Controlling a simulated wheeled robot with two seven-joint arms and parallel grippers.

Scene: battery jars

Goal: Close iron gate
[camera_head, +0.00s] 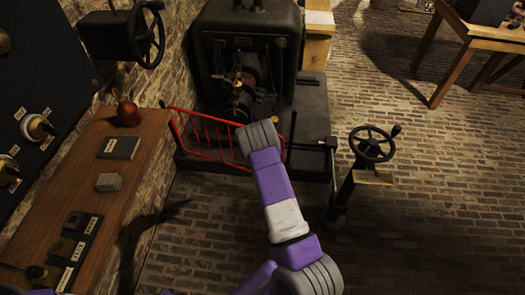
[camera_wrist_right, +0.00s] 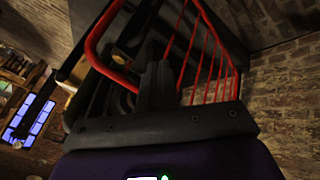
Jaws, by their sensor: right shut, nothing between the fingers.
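The iron gate (camera_head: 205,136) is a red barred frame low in front of the dark machine, near the brick wall at the left. Its right end is partly hidden behind my right arm in the head view. In the right wrist view the red gate (camera_wrist_right: 205,50) fills the upper middle, with a curved top rail and several thin bars. My right gripper (camera_wrist_right: 157,75) is shut and empty, its dark fingers in front of or beside the gate's rail. I cannot tell whether they touch it. The head view hides these fingers behind the arm. My left gripper is not in view.
The dark machine (camera_head: 248,50) stands on a low black base behind the gate. A handwheel on a post (camera_head: 372,145) stands to the right. A wooden shelf (camera_head: 95,185) with small items runs along the left wall.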

